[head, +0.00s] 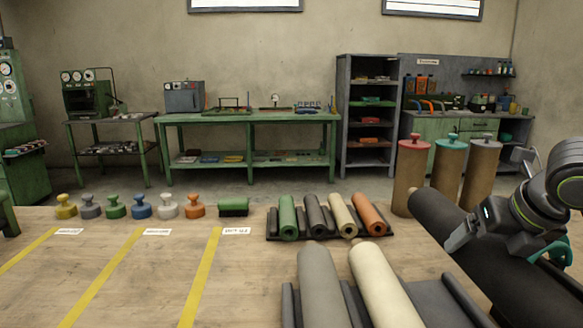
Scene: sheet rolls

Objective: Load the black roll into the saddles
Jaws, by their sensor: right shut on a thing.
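The large black roll (440,222) slants across the right of the head view, from beside the brown cylinders down to the lower right edge. My right gripper (505,246) is shut on it, with fingers on either side and the wrist above. A dark rack with saddles (452,306) stands at the front edge, holding a grey roll (322,290) and a cream roll (384,287) side by side. Its right part looks bare, left of the black roll. I cannot tell whether the black roll touches the rack. My left gripper is not in view.
A small rack (389,231) with green, dark, cream and orange rolls lies behind the front rack. Several brown cylinders (443,176) with coloured knobs stand at the back right. Knobbed stamps (141,207) line the back left. The yellow-striped table (150,285) is clear there.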

